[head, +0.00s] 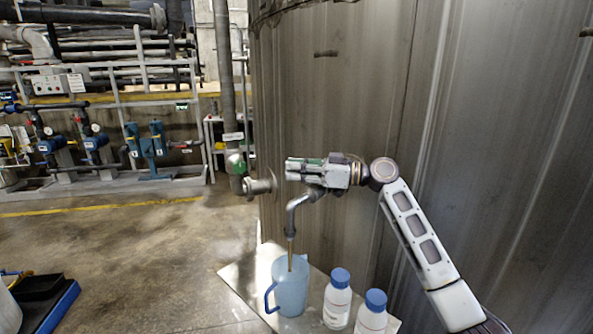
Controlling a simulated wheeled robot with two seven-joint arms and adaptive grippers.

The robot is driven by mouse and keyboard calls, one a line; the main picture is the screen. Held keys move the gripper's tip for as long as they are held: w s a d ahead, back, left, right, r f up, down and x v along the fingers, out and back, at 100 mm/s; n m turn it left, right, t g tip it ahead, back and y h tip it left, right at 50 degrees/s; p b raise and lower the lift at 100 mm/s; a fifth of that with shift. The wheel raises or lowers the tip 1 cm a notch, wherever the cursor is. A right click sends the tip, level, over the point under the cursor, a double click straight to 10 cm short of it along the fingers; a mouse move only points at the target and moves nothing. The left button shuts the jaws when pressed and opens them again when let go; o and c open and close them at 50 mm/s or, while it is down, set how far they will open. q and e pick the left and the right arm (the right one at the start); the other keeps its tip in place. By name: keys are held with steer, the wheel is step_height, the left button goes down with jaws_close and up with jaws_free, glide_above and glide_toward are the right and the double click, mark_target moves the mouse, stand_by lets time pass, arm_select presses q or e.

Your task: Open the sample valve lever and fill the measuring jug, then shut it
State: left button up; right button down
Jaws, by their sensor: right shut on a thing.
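My right gripper (300,168) is at the sample valve on the tank side, just above the bent grey spout (292,215). It is shut on the valve lever, which its fingers mostly hide. A thin brownish stream (290,254) runs down from the spout into the blue measuring jug (291,290). The jug stands upright under the spout, with its handle to the left. The liquid level inside cannot be made out. My left gripper is not in view.
The jug shares a metal shelf (247,287) with two white bottles with blue caps (337,300) (371,315) on its right. The large metal tank (330,90) stands behind. A vertical pipe (226,90) is on the left. Floor at left is mostly open.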

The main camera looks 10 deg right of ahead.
steer(key=shift+f, duration=0.15)
steer(key=c, duration=1.4)
jaws_free()
steer(key=shift+v, duration=6)
